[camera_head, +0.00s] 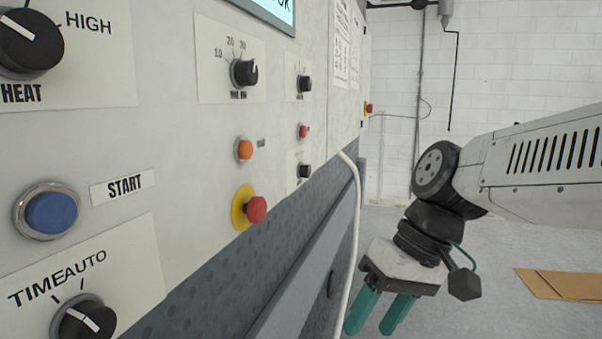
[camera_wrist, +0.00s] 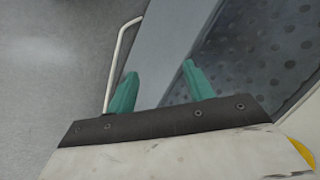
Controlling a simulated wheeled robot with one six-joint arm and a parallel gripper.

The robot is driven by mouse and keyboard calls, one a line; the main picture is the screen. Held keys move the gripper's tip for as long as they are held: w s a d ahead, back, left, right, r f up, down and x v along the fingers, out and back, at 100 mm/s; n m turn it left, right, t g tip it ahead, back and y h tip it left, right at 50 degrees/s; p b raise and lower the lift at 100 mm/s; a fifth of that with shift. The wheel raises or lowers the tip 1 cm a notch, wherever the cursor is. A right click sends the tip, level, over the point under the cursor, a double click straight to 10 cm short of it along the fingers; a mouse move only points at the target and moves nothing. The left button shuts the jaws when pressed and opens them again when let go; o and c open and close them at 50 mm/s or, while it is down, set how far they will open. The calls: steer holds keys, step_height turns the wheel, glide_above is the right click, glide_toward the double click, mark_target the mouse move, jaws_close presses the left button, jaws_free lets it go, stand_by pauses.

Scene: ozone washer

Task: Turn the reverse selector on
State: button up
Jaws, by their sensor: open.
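The washer's control panel (camera_head: 180,130) fills the left of the head view. No label reading "reverse" is legible. Two small black knobs on its far part, an upper one (camera_head: 304,84) and a lower one (camera_head: 304,171), have labels too small to read, so I cannot tell which is the reverse selector. My gripper (camera_head: 373,318) hangs to the right of the panel, below the knobs and apart from them. Its green fingers are spread and empty, pointing down. In the wrist view the open fingers (camera_wrist: 160,75) show against the washer's grey lower front and the floor.
A red button on a yellow ring (camera_head: 255,210), an orange button (camera_head: 244,149) and a small red button (camera_head: 303,131) stick out nearby. A pale pipe (camera_head: 354,220) runs down beside the panel. Cardboard (camera_head: 560,284) lies on the floor at right.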

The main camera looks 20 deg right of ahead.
steer(key=w+a+r+t+y, duration=0.2)
steer(key=w+r+y, duration=0.3)
steer(key=w, duration=0.6)
steer(key=t+y, duration=0.4)
steer(key=t, duration=0.4)
glide_toward(309, 172)
steer(key=shift+n, duration=0.3)
steer(key=x, duration=0.7)
steer(key=shift+a, duration=0.1)
steer(key=shift+w+a, duration=0.45)
steer(key=shift+a, duration=0.05)
steer(key=c, duration=1)
